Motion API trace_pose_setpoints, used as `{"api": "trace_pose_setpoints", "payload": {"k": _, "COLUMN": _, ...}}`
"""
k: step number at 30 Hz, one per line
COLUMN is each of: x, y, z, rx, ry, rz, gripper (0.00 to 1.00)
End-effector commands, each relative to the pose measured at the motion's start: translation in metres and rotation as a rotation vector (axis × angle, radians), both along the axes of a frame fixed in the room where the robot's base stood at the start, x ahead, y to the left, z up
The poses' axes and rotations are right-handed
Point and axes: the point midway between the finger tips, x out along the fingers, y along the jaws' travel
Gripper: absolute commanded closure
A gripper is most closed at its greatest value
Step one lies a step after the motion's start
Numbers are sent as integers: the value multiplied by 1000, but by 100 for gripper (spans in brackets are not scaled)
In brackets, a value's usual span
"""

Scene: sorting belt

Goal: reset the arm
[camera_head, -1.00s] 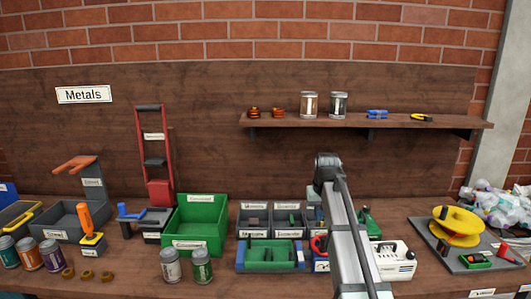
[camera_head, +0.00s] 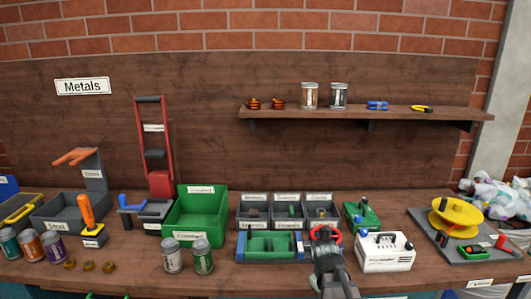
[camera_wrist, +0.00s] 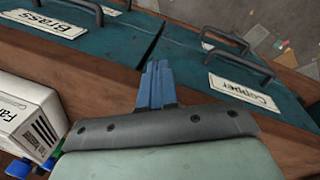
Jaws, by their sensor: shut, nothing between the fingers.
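My gripper (camera_wrist: 157,85) shows in the wrist view with its two blue-grey fingers together and nothing between them. It hangs over the wooden bench's front edge (camera_wrist: 100,75), near the teal drawers labelled Brass (camera_wrist: 75,45) and Copper (camera_wrist: 235,75). In the head view my arm rises from the bottom, just right of centre, in front of the bench; I cannot make out the fingers there.
A white labelled box (camera_head: 385,252) stands right of my arm; a green tray (camera_head: 270,246) stands left of it. Small grey bins (camera_head: 287,212) are behind. Several cans (camera_head: 172,257) stand further left. A yellow spool (camera_head: 455,220) is at right. The shelf (camera_head: 365,116) is above.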

Motion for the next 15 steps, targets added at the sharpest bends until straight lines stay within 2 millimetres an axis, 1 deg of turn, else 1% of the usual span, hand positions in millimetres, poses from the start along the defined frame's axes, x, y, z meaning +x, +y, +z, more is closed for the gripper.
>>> {"api": "trace_pose_setpoints", "payload": {"k": 1, "x": -9, "y": -9, "z": -9, "rx": 10, "ry": 15, "rz": -35, "gripper": 100}}
{"api": "trace_pose_setpoints", "payload": {"k": 5, "x": -24, "y": -20, "z": -31, "rx": 30, "ry": 46, "rz": -104, "gripper": 100}}
{"api": "trace_pose_setpoints", "payload": {"k": 11, "x": -42, "y": -18, "z": -69, "rx": 44, "ry": 95, "rz": -144, "gripper": 100}}
{"api": "trace_pose_setpoints", "payload": {"k": 15, "x": -59, "y": -14, "z": -102, "rx": 52, "ry": 138, "rz": -171, "gripper": 100}}
